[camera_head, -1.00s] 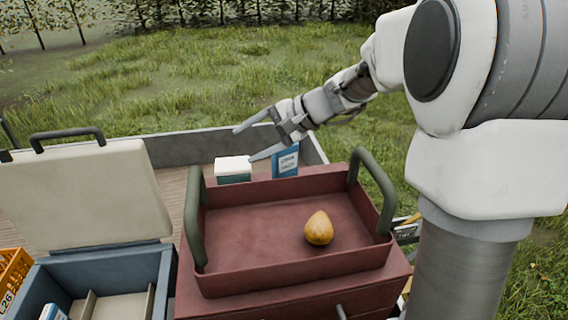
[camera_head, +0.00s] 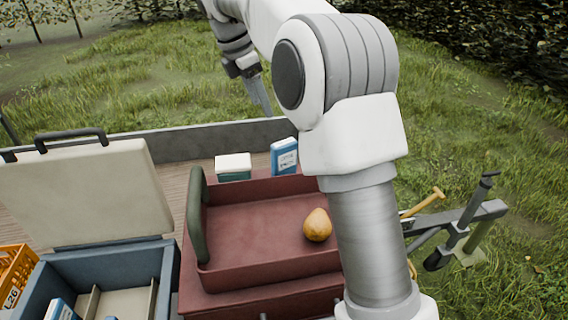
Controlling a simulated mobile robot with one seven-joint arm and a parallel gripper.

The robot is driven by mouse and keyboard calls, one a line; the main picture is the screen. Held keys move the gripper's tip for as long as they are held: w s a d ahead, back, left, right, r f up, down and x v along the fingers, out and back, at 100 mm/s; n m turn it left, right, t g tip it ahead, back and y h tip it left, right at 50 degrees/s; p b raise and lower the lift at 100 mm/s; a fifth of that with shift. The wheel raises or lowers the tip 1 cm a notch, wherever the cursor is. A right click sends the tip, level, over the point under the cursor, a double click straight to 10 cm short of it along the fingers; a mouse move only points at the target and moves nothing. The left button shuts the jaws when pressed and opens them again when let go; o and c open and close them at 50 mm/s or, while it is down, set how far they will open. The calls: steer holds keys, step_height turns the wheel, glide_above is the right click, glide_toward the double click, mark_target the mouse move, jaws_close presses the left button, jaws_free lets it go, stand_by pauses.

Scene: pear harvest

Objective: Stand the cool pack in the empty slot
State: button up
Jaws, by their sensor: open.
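A blue cool pack with a white label (camera_head: 284,157) stands upright behind the red tray, at the back of the trailer bed. Another blue and white pack (camera_head: 60,310) shows in part inside the open blue cool box (camera_head: 105,265) at lower left. Thin dividers part the inside of the box, and a bare pale compartment shows beside the pack. The box's lower part is cut off by the frame. My gripper (camera_head: 260,92) is raised above the trailer's back edge, pointing down, open and empty, apart from the standing pack.
A red tray (camera_head: 265,215) with green handles holds one yellow pear (camera_head: 317,225). A small white-lidded green box (camera_head: 233,166) stands behind it. The cool box's raised lid (camera_head: 90,195) stands high at left. An orange crate (camera_head: 14,270) sits at the left edge.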

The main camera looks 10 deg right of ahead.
steer(key=n, duration=0.1)
glide_toward(283, 142)
steer(key=shift+h, duration=0.3)
steer(key=x, duration=0.4)
steer(key=shift+f, duration=0.45)
steer(key=shift+p+x, duration=0.35)
steer(key=shift+x, duration=2.75)
steer(key=shift+a, duration=0.15)
jaws_close()
